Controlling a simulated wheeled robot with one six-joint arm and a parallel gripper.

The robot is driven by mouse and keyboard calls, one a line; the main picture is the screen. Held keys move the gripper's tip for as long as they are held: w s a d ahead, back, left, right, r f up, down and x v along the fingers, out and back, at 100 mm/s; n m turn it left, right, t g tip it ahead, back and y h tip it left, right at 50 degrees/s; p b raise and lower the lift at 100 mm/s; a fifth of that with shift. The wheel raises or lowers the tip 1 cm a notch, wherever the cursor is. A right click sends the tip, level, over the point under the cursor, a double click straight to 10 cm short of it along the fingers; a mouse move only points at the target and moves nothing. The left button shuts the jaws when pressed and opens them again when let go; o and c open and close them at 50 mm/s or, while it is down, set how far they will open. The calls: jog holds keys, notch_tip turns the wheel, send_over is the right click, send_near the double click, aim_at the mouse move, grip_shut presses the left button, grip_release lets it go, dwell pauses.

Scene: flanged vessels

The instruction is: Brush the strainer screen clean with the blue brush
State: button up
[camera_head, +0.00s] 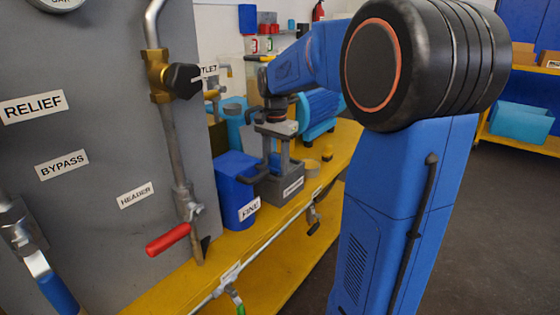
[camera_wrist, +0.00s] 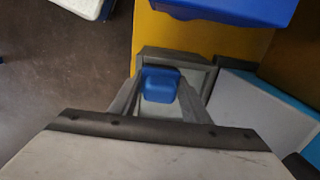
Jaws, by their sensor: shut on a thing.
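My gripper (camera_head: 275,150) points down over a grey open bin (camera_head: 282,188) on the yellow bench. In the wrist view its two fingers (camera_wrist: 160,100) are closed on a blue block-like end, which I take to be the handle of the blue brush (camera_wrist: 160,84). The bristles are hidden. The grey bin's rim (camera_wrist: 175,54) shows around and behind the brush in the wrist view. I cannot tell whether the brush touches the bin. I cannot make out the strainer screen in either view.
A blue bin labelled FINE (camera_head: 233,185) stands left of the grey bin. A grey panel (camera_head: 90,130) with pipes, valves and a red lever (camera_head: 168,239) fills the left. A blue ribbed motor (camera_head: 318,108) stands behind.

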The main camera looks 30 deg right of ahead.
jog(key=shift+f, duration=0.1)
dwell(0.3)
jog(key=shift+w+d+r, duration=0.1)
jog(key=shift+w+d, duration=0.15)
jog(key=shift+d, duration=0.35)
jog(key=shift+w+d+r, duration=0.1)
jog(key=shift+w+d, duration=0.1)
jog(key=shift+d, duration=0.4)
jog(key=shift+w+d, duration=0.25)
jog(key=shift+d, duration=0.35)
jog(key=shift+d, duration=0.1)
jog(key=shift+w+d+f, duration=0.1)
jog(key=shift+w+d, duration=0.2)
jog(key=shift+d, duration=0.5)
jog(key=shift+w+d+f, duration=0.1)
jog(key=shift+w+d, duration=0.2)
jog(key=shift+d, duration=0.5)
